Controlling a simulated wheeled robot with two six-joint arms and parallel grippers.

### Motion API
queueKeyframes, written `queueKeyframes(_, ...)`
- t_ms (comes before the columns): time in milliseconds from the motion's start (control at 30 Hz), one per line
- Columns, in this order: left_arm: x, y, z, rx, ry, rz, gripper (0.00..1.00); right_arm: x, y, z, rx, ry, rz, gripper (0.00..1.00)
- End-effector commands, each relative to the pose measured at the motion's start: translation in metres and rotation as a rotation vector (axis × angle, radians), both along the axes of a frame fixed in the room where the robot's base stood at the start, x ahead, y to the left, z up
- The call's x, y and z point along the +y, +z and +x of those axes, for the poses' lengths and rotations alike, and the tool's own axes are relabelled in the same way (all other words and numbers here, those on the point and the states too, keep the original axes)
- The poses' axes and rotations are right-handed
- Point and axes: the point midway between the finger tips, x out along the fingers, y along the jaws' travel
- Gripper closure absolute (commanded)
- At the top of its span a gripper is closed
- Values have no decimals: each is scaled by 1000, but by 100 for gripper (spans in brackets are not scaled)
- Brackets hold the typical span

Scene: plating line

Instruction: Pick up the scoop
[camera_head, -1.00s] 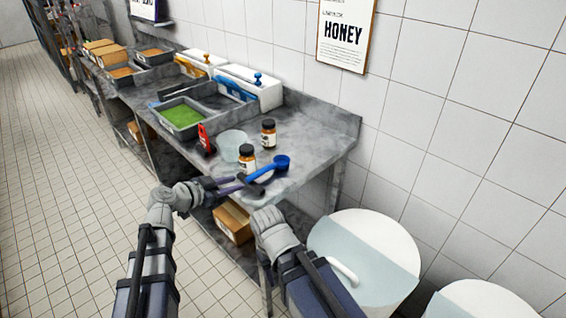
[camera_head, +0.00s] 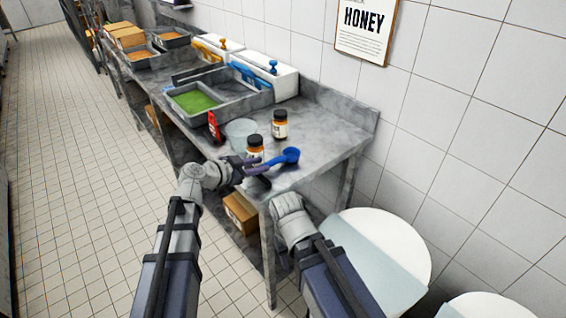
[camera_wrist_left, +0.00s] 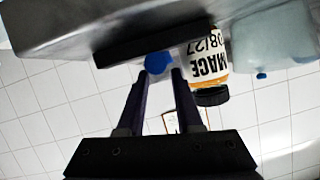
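The blue scoop (camera_head: 290,156) lies near the front right end of the steel table, its round bowl to the right and its handle running left. My left gripper (camera_head: 258,163) is at the handle's left part, its purple fingers overlapping it in the head view. In the left wrist view, which is upside down, the left gripper (camera_wrist_left: 160,73) has its fingers apart. The scoop shows there as a blue patch (camera_wrist_left: 159,63) just past the fingertips; I see no finger closed on it. My right arm reaches the table's front edge, but its fingers are hidden.
A dark block (camera_head: 257,183) sits at the table's front edge below the handle. Two brown jars (camera_head: 255,146) (camera_head: 280,125), a translucent tub (camera_head: 240,131) and a red object (camera_head: 214,127) stand close behind. A green-filled tray (camera_head: 193,102) is farther left. A white bin (camera_head: 385,240) stands right.

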Motion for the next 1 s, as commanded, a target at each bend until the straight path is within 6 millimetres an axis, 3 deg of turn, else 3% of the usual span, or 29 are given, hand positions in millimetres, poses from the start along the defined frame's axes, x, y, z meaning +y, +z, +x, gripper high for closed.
queueKeyframes(167, -3, -3, 3, 0, -1, 0, 66, 0, -3, 0, 0, 0, 0, 50)
queueKeyframes(533, -35, -24, 30, 0, -1, 1, 66, 0, -23, 0, 0, 0, 0, 50)
queueKeyframes(767, -36, -22, 30, 1, 0, 1, 66, 0, -22, 0, 0, 0, 0, 50)
queueKeyframes(1000, -36, -22, 30, 1, 0, 1, 93, 0, -22, 0, 0, 0, 0, 50)
